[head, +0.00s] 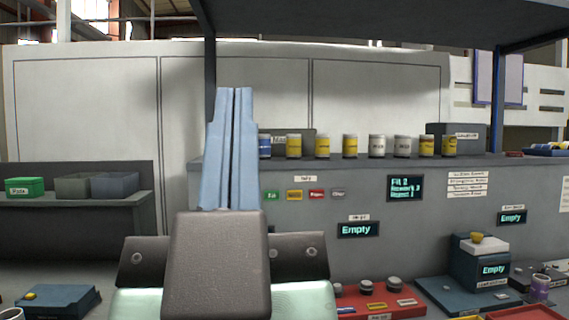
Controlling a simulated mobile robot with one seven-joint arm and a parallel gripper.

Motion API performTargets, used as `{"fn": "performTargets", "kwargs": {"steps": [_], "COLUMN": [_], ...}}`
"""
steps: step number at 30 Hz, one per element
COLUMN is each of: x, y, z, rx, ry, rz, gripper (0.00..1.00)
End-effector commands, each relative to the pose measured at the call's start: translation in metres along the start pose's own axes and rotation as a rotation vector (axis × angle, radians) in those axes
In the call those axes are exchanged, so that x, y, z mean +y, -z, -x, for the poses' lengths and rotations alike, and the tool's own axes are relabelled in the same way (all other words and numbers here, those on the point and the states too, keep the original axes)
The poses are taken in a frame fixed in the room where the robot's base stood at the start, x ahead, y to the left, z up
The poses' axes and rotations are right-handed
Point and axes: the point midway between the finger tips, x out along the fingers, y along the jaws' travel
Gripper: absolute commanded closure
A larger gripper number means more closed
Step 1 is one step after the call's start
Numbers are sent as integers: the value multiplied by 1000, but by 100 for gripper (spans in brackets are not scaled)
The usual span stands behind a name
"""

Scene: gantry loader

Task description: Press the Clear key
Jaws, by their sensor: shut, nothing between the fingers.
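My gripper (236,100) stands upright in the middle left, with its two light blue fingers shut together and nothing between them. Just right of the fingers, a row of small keys sits on the front of the grey panel (400,240): a green key (271,196), a yellow key (294,195), a red key (316,195) and a grey key (338,194). Their lettering is too small to read surely, so I cannot tell which is the Clear key. The fingers overlap the panel in the picture, left of the keys; contact cannot be judged.
Several cans (350,146) line the ledge above the panel. Displays (405,188) show text; one below the keys (357,230) reads "Empty". A red tray with knobs (375,300) and a blue device (478,266) stand lower right. A green box (25,187) is at left.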

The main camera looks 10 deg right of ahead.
Motion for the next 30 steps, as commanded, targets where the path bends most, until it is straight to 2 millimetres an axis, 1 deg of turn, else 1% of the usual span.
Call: {"fn": "performTargets", "kwargs": {"steps": [1, 6, 10, 14, 30], "x": [0, 0, 0, 0, 0], "y": [25, 65, 86, 93, 91], "z": [-27, -68, -91, -99, -96], "rx": [0, 0, 0, -1, -1], "ry": [0, 0, 1, 1, 1], "rz": [-1, -2, -3, -3, -3], "gripper": [100, 100, 100, 100, 100]}}
